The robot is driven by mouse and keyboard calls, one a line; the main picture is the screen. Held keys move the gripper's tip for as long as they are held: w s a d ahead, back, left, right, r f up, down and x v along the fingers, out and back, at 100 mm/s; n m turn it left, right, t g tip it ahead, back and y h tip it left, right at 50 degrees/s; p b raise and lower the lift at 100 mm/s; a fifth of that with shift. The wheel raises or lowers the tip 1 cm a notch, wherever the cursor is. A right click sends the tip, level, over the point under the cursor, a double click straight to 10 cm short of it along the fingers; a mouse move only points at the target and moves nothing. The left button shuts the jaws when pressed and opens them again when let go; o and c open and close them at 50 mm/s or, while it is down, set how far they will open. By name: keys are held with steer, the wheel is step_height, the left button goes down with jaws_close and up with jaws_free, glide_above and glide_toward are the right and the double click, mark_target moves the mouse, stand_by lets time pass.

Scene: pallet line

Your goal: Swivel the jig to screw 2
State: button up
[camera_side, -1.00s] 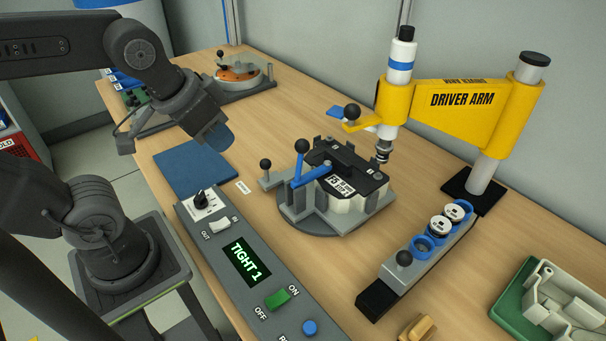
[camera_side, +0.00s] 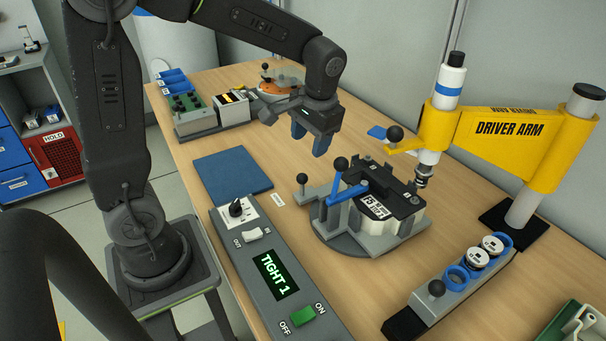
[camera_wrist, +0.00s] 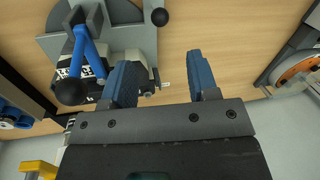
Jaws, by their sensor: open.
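The jig (camera_side: 347,241) is a grey round-based fixture on the table, holding a black-and-white part (camera_side: 398,205) with a label. A blue clamp lever (camera_side: 346,194) with a black knob crosses its near side, and another black knob (camera_side: 302,179) stands on a post at its left. The jig also shows in the wrist view (camera_wrist: 122,38), upper left. My gripper (camera_side: 310,146) is open and empty, above the table behind and left of the jig, apart from it.
The yellow driver arm (camera_side: 500,135) stands right of the jig, its spindle by the part's far right corner. A control panel (camera_side: 262,262) reads TIGHT 1. A blue mat (camera_side: 232,174), a cap rack (camera_side: 462,278) and an orange-topped fixture (camera_side: 277,84) are around.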

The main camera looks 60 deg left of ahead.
mark_target(303, 175)
steer(key=f, duration=0.3)
steer(key=a+f, duration=0.1)
steer(key=f, duration=0.3)
steer(key=a+f, duration=0.1)
steer(key=f, duration=0.3)
steer(key=shift+s, duration=0.2)
steer(key=shift+c, duration=0.2)
jaws_close()
steer(key=shift+r, duration=0.1)
